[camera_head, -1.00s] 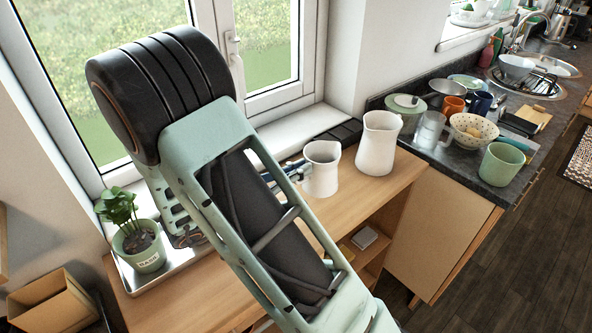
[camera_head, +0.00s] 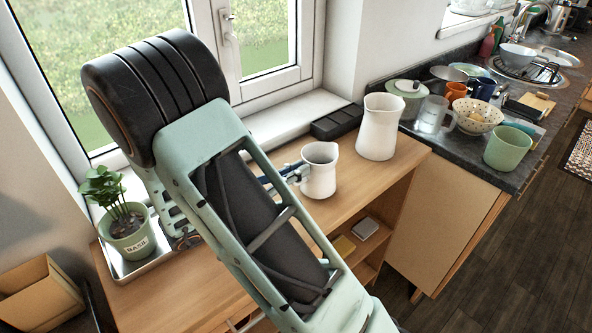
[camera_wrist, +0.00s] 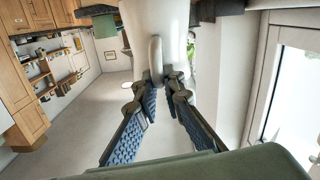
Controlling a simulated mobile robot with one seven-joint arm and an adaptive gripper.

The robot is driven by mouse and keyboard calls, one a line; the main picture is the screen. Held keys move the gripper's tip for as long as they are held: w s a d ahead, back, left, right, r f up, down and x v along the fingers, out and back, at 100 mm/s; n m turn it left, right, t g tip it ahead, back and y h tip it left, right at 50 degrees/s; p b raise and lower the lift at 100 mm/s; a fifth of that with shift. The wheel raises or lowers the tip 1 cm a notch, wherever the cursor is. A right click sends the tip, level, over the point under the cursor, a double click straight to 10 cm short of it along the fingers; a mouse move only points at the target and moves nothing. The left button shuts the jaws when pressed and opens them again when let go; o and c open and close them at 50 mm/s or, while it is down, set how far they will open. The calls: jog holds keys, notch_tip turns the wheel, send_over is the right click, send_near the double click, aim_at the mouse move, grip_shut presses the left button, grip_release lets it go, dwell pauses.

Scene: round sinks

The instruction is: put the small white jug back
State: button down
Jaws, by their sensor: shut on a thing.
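The small white jug (camera_head: 318,178) is over the wooden shelf unit's top, left of a taller white jug. It looks upright; I cannot tell whether its base touches the wood. My gripper (camera_head: 299,171) comes from the left and is shut on its handle. In the wrist view, the small white jug (camera_wrist: 172,18) fills the top middle, and my gripper's blue-padded fingers (camera_wrist: 163,88) close on the handle. My arm hides part of the shelf top in the head view.
The tall white jug (camera_head: 380,130) stands close on the right. A black box (camera_head: 337,122) lies behind, by the window sill. A potted basil (camera_head: 127,228) on a metal tray is at the left. Bare wood (camera_head: 352,197) shows in front of the small jug.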

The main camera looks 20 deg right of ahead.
jog(key=shift+f+b, duration=0.4)
jog(key=shift+f, duration=0.3)
jog(key=c, duration=2)
grip_release()
jog(key=shift+o, duration=0.2)
